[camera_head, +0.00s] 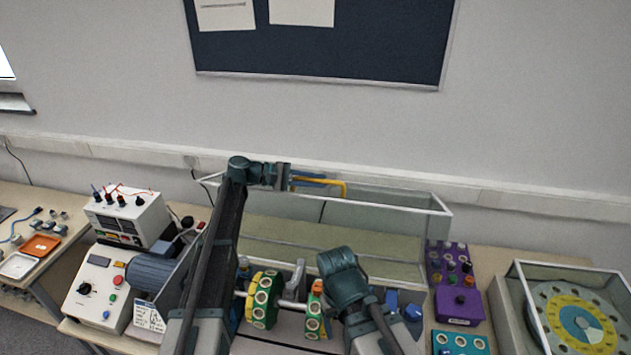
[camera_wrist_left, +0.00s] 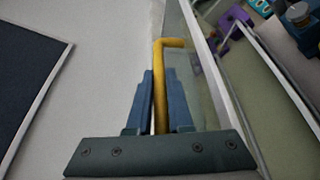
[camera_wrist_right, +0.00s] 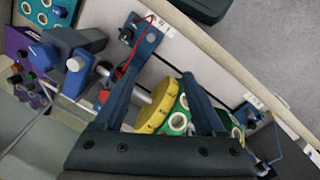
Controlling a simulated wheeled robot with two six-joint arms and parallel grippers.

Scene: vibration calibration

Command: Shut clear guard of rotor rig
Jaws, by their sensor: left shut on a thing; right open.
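The clear guard (camera_head: 415,197) of the rotor rig is tilted up, open, at the back of the rig; its pane and pale frame also show in the left wrist view (camera_wrist_left: 205,75). Its yellow handle (camera_head: 335,183) runs along the upper edge. My left gripper (camera_head: 296,182) is shut on the handle (camera_wrist_left: 161,80), which lies between its fingers. The rotor's yellow-and-green discs (camera_head: 263,299) sit on a shaft below, uncovered. My right gripper (camera_wrist_right: 163,85) is open and empty above the rotor, with a yellow disc (camera_wrist_right: 157,112) seen between its fingers. Its fingertips are hidden in the head view.
A blue-grey motor (camera_head: 152,272) and a control box (camera_head: 98,287) stand left of the rotor. A white instrument (camera_head: 128,217) with leads is behind them. Purple blocks (camera_head: 460,304) and a clear-covered dial unit (camera_head: 575,315) stand right. The wall (camera_head: 120,80) is close behind.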

